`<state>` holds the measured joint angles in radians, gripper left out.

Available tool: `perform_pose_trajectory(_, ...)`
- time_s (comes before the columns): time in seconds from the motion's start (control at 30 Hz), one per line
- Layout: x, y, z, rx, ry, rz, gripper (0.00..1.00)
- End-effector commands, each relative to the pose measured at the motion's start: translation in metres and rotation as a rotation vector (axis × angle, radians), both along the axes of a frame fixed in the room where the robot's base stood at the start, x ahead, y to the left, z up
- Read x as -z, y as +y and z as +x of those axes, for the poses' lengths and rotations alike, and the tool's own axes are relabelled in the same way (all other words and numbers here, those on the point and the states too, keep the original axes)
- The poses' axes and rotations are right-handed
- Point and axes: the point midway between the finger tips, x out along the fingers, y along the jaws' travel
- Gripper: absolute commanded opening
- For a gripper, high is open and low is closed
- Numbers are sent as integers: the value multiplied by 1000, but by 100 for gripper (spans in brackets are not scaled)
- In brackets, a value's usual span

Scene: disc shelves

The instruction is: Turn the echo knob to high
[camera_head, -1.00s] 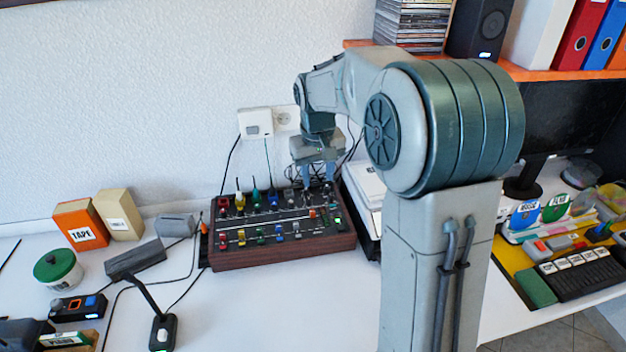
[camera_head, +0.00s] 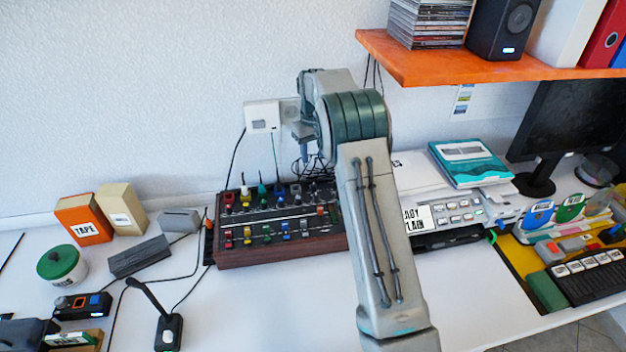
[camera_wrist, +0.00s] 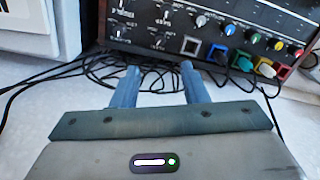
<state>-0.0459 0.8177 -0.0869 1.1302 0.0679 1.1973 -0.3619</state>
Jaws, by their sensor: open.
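The mixer (camera_head: 280,250), a dark panel with wooden sides, sits on the desk against the wall. In the wrist view its panel (camera_wrist: 215,22) is upside down, with black knobs (camera_wrist: 160,42) at the left and coloured knobs and plugs at the right. The small labels are too blurred to tell which black knob is echo. My gripper (camera_wrist: 160,78) is open and empty, with cables behind its fingers and the panel's edge beyond them. In the head view my gripper (camera_head: 305,148) is above the mixer's back edge, partly covered by my arm, which also hides the mixer's right end.
Black cables (camera_wrist: 85,75) lie on the desk behind the mixer. A wall socket with a white adapter (camera_head: 262,116) is near my gripper. A microphone (camera_head: 167,330) stands at the front left. An orange shelf (camera_head: 440,68) overhangs at the right. The desk front is fairly clear.

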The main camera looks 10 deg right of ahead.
Motion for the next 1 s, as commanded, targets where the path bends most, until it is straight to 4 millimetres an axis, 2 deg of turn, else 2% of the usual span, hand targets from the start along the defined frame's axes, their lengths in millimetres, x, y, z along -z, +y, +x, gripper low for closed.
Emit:
perform_pose_trajectory(0.3,68,0,-1,1,3,0,40)
perform_pose_trajectory(0.5,99,0,-1,0,2,0,40)
perform_pose_trajectory(0.7,112,0,0,1,0,0,40)
perform_pose_trajectory(0.97,113,0,0,1,-1,0,40)
perform_pose_trajectory(1.0,113,0,0,1,-1,0,32)
